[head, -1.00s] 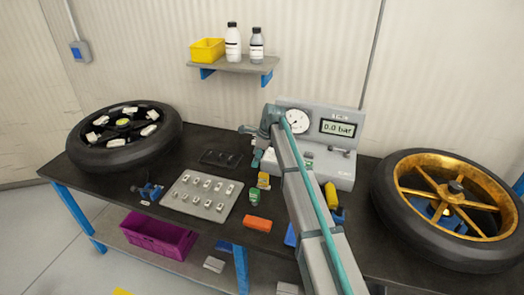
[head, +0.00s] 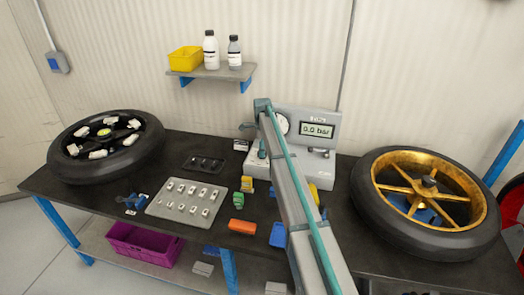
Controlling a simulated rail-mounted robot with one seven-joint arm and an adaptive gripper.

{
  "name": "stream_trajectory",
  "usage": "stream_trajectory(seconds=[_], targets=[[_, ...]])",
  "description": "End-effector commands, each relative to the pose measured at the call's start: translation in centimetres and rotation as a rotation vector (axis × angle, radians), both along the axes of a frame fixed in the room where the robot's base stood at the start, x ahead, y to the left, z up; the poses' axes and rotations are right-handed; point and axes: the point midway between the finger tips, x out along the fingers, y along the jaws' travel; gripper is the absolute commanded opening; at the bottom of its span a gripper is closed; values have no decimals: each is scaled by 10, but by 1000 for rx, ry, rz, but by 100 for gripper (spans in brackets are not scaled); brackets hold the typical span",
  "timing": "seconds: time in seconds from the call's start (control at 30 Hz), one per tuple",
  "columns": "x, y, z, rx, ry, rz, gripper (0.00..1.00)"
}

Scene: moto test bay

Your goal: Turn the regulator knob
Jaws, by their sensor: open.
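The grey test unit (head: 331,117) stands at the back of the bench. Its round dial gauge (head: 284,124) is partly covered by my arm, and its display (head: 317,130) reads 0.0 bar. A small fitting (head: 319,152) shows below the display. I cannot make out the regulator knob for sure; my arm hides part of the unit's front.
A black-rimmed wheel (head: 62,163) lies at left and a gold-rimmed wheel (head: 380,188) at right. A grey tray of small parts (head: 157,208), a black tray (head: 202,163) and an orange block (head: 242,227) lie between. A shelf (head: 237,73) holds bottles above.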

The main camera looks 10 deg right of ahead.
Motion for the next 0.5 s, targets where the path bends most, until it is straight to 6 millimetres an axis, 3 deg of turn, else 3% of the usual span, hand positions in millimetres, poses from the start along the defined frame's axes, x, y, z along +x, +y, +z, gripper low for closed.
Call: stream_trajectory(seconds=[0.2,0.5], targets=[[0,0,-19,0,0,0,74],[0,0,-24,1,-1,0,74]])
